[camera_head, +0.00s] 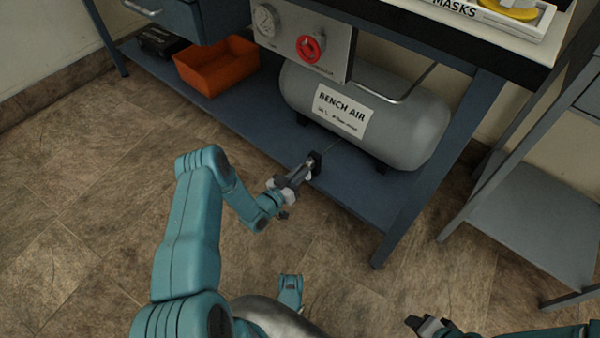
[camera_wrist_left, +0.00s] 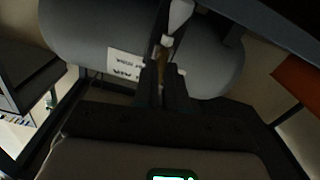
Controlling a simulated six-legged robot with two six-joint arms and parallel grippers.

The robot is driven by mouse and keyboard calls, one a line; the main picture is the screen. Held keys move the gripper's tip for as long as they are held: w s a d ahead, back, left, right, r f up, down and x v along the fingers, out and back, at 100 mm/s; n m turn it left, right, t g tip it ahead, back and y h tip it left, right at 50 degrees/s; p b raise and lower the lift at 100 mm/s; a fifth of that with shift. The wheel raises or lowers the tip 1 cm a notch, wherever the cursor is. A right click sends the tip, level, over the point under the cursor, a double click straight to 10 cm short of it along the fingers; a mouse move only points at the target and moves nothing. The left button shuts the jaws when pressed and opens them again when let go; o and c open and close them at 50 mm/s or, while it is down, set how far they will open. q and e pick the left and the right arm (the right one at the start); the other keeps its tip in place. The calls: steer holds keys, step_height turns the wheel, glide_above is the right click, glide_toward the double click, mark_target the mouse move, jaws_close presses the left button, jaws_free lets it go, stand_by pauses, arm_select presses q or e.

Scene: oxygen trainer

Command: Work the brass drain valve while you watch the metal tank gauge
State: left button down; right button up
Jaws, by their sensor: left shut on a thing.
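The grey metal tank (camera_head: 405,115), labelled "BENCH AIR", lies on the blue lower shelf of the bench. It also fills the upper part of the left wrist view (camera_wrist_left: 90,30). A round pale gauge (camera_head: 266,20) is on the panel above it; its needle is too small to read. My left gripper (camera_head: 312,163) is in front of the tank's underside, at the shelf's front edge. In the left wrist view its fingers (camera_wrist_left: 162,85) are shut on the brass drain valve (camera_wrist_left: 164,55), whose brass part shows between them. My right gripper (camera_head: 430,324) is low at the right, its jaws unclear.
A red round knob (camera_head: 310,48) is beside the gauge on the panel (camera_head: 338,45). An orange bin (camera_head: 217,68) stands on the shelf (camera_head: 240,118) left of the tank. A bench leg (camera_head: 430,175) stands right of my left gripper. The tiled floor in front is open.

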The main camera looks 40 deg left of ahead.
arm_select(q)
steer(key=shift+n, duration=0.7)
steer(key=shift+w, duration=0.1)
steer(key=c, duration=1.2)
jaws_free()
steer(key=shift+s+a+p, duration=0.25)
steer(key=shift+s+p, duration=0.65)
steer(key=shift+s, duration=1.85)
steer(key=shift+s+a+p, duration=0.2)
steer(key=shift+s+p, duration=0.75)
steer(key=shift+s, duration=1.75)
steer(key=shift+s+a+p, duration=0.25)
steer(key=shift+s+p, duration=0.65)
steer(key=shift+s, duration=1.85)
arm_select(e)
steer(key=s+r+g, duration=0.1)
steer(key=s+r, duration=0.3)
steer(key=r, duration=0.1)
steer(key=shift+a+r+g, duration=0.2)
steer(key=shift+a+g, duration=0.1)
steer(key=shift+a, duration=0.1)
